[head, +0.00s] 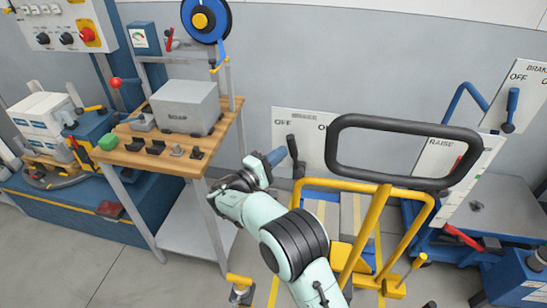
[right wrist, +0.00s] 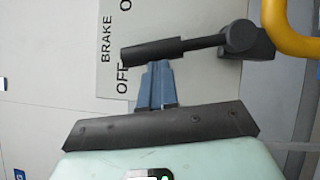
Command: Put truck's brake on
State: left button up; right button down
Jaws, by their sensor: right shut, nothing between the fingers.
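A pale brake panel (head: 309,128) with OFF and partly hidden ON markings stands behind the yellow truck (head: 372,235). Its dark lever (head: 292,148) points up on the OFF side. In the right wrist view the lever (right wrist: 152,51) lies across the panel (right wrist: 112,20), its tip near the word OFF. My right gripper (head: 277,156) is shut and empty, just left of the lever. In the right wrist view its blue fingertips (right wrist: 155,70) are together close to the lever's grip; I cannot tell whether they touch it. My left gripper is not in view.
The truck's black handlebar (head: 400,119) stands right of my arm. Further right are another BRAKE panel (head: 523,92) with a blue lever and a RAISE panel (head: 440,155). A wooden bench (head: 135,157) with a grey box (head: 186,107) stands left.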

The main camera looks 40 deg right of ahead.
aim_at(292, 152)
jog(key=s+m, duration=0.1)
jog(key=s+d+r+m+y+b, duration=0.1)
jog(key=s+d+m+y, duration=0.1)
jog(key=m, duration=0.1)
jog(key=shift+d+r+g, duration=0.15)
jog(key=shift+r+g, duration=0.1)
jog(key=shift+g, duration=0.05)
pick_arm(q)
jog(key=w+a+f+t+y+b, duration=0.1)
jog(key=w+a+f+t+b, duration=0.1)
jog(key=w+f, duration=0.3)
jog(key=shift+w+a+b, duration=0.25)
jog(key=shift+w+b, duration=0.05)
jog(key=shift+b, duration=0.2)
pick_arm(e)
jog(key=shift+s+d+m+t+y, duration=0.4)
jog(key=shift+s+d+m+y, duration=0.8)
jog(key=shift+s+m+y, duration=0.3)
